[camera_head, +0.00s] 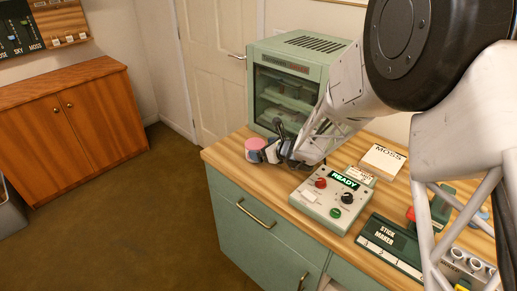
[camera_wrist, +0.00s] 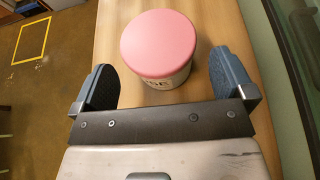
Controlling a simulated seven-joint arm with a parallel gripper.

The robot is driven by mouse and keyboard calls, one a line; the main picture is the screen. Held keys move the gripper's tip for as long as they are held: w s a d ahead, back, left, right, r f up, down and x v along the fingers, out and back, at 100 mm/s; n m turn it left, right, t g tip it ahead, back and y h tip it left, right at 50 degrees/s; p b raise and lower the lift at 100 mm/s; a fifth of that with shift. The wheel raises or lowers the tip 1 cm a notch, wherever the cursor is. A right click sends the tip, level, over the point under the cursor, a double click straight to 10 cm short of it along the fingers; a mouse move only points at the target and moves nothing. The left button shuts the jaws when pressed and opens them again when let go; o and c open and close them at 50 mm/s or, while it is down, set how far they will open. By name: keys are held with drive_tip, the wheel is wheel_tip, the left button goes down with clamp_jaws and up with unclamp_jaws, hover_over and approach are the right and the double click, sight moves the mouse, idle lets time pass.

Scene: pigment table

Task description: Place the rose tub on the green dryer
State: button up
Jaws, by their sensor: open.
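The rose tub (camera_wrist: 158,45) is a white round tub with a pink lid. It stands upright on the wooden counter and shows in the head view (camera_head: 256,145) near the counter's left end. My gripper (camera_wrist: 167,82) is open, with its two dark pads on either side of the tub's near part, apart from it. In the head view my gripper (camera_head: 268,151) is beside the tub and partly covers it. The green dryer (camera_head: 298,82) is a pale green cabinet with a glass front and a slotted top, behind the gripper; my arm hides its right part.
A control box (camera_head: 332,201) with a READY display stands right of the gripper. A MOSS block (camera_head: 382,161) and a STICK MAKER (camera_head: 393,242) are further right. The counter's left edge is close to the tub. The visible dryer top is clear.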

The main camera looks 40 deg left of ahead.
drive_tip(key=v, duration=0.7)
drive_tip(key=shift+d+r, duration=0.1)
drive_tip(key=shift+d, duration=0.3)
drive_tip(key=shift+d+r, duration=0.1)
idle(0.5)
drive_tip(key=s+d+r+n+h, duration=0.15)
drive_tip(key=d+r+n, duration=0.25)
drive_tip(key=d+r, duration=0.45)
drive_tip(key=s+d+r+n+h, duration=0.1)
drive_tip(key=s+d+r+n, duration=0.3)
drive_tip(key=d, duration=0.8)
drive_tip(key=w+d+r+n+h, duration=0.1)
drive_tip(key=d+r+n, duration=0.2)
drive_tip(key=d+r, duration=0.65)
drive_tip(key=s+d+r+n+t+h, duration=0.25)
drive_tip(key=s+d, duration=0.45)
drive_tip(key=d, duration=0.4)
drive_tip(key=s+d+r+n+t+h, duration=0.15)
drive_tip(key=s+d+h, duration=0.25)
drive_tip(key=s+d, duration=0.55)
drive_tip(key=s+d+r+n+t+h, duration=0.1)
drive_tip(key=s+d+n+t+h, duration=0.2)
drive_tip(key=d, duration=1.1)
wheel_tip(320, 180, down, 9)
drive_tip(key=g, duration=0.4)
drive_tip(key=shift+h, duration=0.3)
